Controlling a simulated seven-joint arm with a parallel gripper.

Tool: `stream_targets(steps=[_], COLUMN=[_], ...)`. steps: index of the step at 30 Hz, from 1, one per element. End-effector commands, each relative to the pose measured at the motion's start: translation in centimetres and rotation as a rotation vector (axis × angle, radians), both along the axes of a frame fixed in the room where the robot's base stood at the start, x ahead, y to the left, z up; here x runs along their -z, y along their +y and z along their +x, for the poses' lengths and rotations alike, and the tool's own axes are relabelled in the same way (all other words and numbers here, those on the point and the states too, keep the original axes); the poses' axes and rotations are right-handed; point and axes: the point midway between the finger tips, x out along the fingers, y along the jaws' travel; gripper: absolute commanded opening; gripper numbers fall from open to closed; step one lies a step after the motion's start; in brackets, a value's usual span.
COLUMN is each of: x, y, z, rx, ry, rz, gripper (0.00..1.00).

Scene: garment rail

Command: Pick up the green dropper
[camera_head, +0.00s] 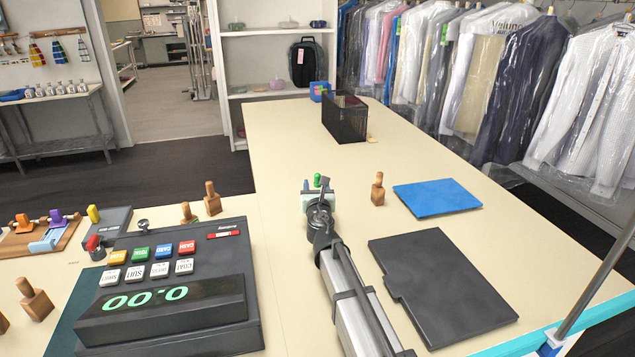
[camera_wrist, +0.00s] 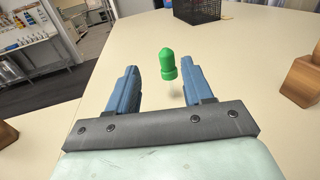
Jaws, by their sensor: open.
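The green dropper (camera_wrist: 168,65) shows in the wrist view just beyond and between the two blue fingers of my gripper (camera_wrist: 158,85). It is small, with a rounded narrow top and a wider collar, and stands roughly upright. In the head view the green dropper (camera_head: 317,180) shows just behind the end of my arm, its lower part hidden. My gripper (camera_head: 318,188) is open and nothing is between its fingers. I cannot tell whether the fingers touch the dropper; it appears slightly ahead of them.
A wooden stamp (camera_head: 377,190) stands to the right of my gripper, with a blue folder (camera_head: 437,196) and a dark board (camera_head: 440,283) nearby. A black mesh basket (camera_head: 345,117) stands farther back. A cash register (camera_head: 180,290) is at left. The counter between dropper and basket is clear.

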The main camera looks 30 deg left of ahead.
Motion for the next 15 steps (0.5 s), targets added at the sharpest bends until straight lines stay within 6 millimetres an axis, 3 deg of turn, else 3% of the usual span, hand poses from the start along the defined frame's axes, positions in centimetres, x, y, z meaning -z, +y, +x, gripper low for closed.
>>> stream_targets(steps=[2, 10, 15], x=[0.0, 0.0, -0.1], y=[0.8, 1.4, 2.1], z=[1.2, 2.4, 4.2], rx=[0.001, 0.001, 0.001], ry=[0.0, 0.001, 0.001], rz=[0.0, 0.001, 0.001], gripper=[0.51, 0.51, 0.51])
